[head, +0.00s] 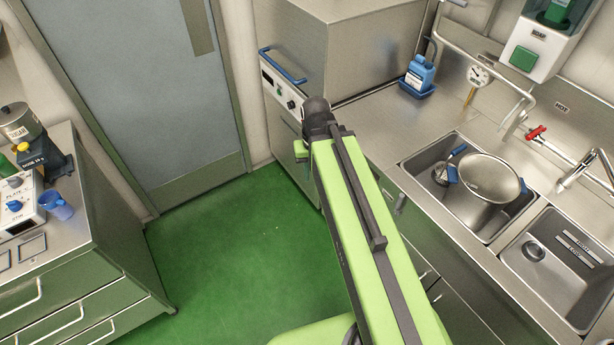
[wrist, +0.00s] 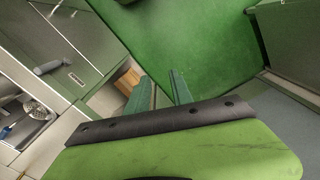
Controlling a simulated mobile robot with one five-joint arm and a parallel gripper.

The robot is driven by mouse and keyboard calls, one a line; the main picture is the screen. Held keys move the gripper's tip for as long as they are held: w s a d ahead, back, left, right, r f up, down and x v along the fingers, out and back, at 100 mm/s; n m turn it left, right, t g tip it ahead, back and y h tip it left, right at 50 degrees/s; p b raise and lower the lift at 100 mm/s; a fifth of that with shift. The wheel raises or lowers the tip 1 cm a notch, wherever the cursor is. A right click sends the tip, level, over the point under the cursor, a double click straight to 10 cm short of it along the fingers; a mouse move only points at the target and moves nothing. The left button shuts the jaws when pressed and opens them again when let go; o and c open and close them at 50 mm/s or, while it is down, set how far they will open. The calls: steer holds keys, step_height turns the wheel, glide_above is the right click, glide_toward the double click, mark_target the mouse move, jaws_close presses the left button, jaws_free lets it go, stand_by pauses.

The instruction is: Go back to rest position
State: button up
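My lime-green arm reaches forward across the middle of the head view, over the floor and the edge of the counter. Its dark wrist joint is at the far end, and my gripper is mostly hidden there. In the wrist view my gripper (wrist: 162,80) shows as two teal-green fingers with a gap between them. Nothing shows between the fingers; the green floor (wrist: 205,50) lies beyond.
A steel machine (head: 350,45) stands ahead. A green drawer cabinet (head: 75,270) with a blue cup (head: 56,205) is at left. The green floor (head: 225,255) between is clear.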

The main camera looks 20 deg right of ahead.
steer(key=a, duration=0.1)
steer(key=a+n, duration=0.1)
steer(key=a, duration=0.1)
steer(key=shift+s, duration=0.35)
steer(key=shift+a+f, duration=0.1)
step_height(320, 180, down, 3)
steer(key=b, duration=0.3)
steer(key=shift+s, duration=0.1)
